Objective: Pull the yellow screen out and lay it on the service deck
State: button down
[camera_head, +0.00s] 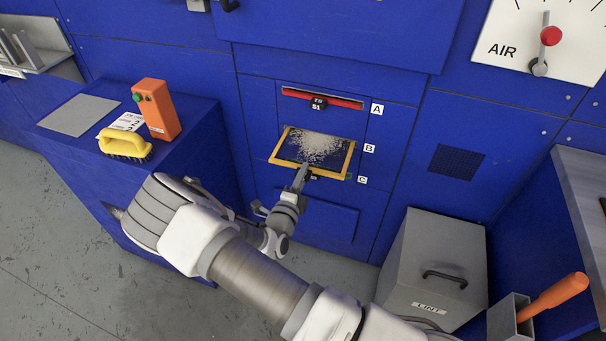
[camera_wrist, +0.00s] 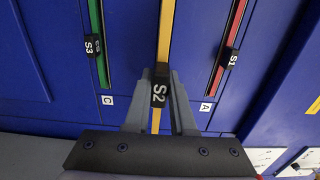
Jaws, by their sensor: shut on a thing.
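The yellow screen (camera_head: 347,158) sticks out of slot B, roughly flat, with pale grey lint spread over its dark mesh. Its back end is at the slot. My gripper (camera_head: 301,178) is at the middle of its front edge. In the wrist view, my gripper (camera_wrist: 160,80) is shut on the black S2 tab (camera_wrist: 159,94) of the yellow screen (camera_wrist: 166,32). The fingers lie on either side of the tab. No surface is labelled as the service deck; a blue bench with a grey plate (camera_head: 78,115) stands at the left.
A red screen S1 (camera_head: 345,102) sits in slot A above. A green screen S3 (camera_wrist: 100,45) sits in slot C below. A yellow brush (camera_head: 124,145) and an orange box (camera_head: 157,110) are on the left bench. A grey LINT bin (camera_head: 405,285) stands right.

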jog(key=shift+s+f, duration=0.1)
jog(key=shift+f, duration=0.05)
jog(key=p+v, duration=0.4)
jog(key=v, duration=2.2)
jog(key=shift+s+a+p, duration=0.2)
jog(key=shift+s+p, duration=0.1)
jog(key=shift+s, duration=0.05)
dwell(2.6)
dwell(0.5)
